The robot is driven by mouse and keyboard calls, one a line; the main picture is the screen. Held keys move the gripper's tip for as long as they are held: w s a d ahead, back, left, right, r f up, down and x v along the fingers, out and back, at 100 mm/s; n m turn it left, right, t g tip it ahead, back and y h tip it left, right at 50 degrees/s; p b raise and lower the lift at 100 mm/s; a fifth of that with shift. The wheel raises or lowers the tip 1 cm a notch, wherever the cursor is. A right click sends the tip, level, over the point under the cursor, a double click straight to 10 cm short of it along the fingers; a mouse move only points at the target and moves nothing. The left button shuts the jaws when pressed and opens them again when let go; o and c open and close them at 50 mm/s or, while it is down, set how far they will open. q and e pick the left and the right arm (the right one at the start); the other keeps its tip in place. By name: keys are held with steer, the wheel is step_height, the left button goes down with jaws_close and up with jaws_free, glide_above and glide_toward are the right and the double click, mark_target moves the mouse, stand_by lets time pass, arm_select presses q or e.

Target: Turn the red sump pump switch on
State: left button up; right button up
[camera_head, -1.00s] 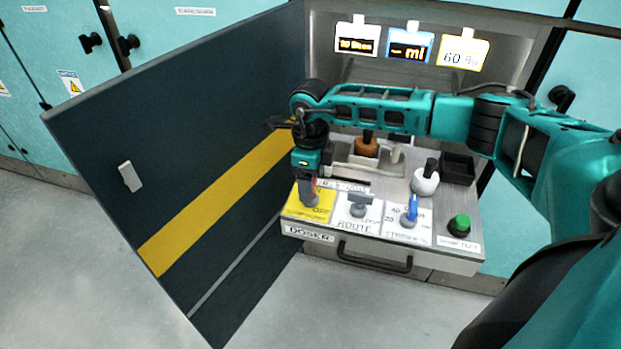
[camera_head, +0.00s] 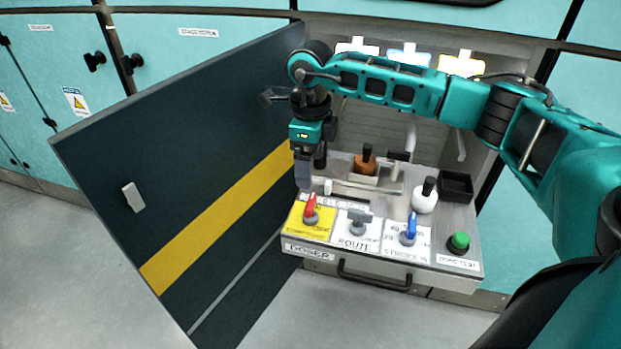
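The red switch (camera_head: 311,207) stands on a yellow plate (camera_head: 322,229) at the left end of the doser panel. Its red lever points upward, tilted slightly. My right gripper (camera_head: 304,182), on the arm from the right, hangs just above and behind the red switch, fingers pointing down. It looks apart from the lever. Its fingers overlap from this angle, so the gap between them is hard to judge. My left gripper is out of view.
Beside it are a grey route switch (camera_head: 359,220), a blue switch (camera_head: 409,229) and a green button (camera_head: 459,242). Behind stand a brown-based handle (camera_head: 365,165), a white pot (camera_head: 425,196) and a black tray (camera_head: 455,185). An open dark door (camera_head: 120,240) borders the left.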

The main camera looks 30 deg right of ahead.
steer(key=shift+r, duration=1.25)
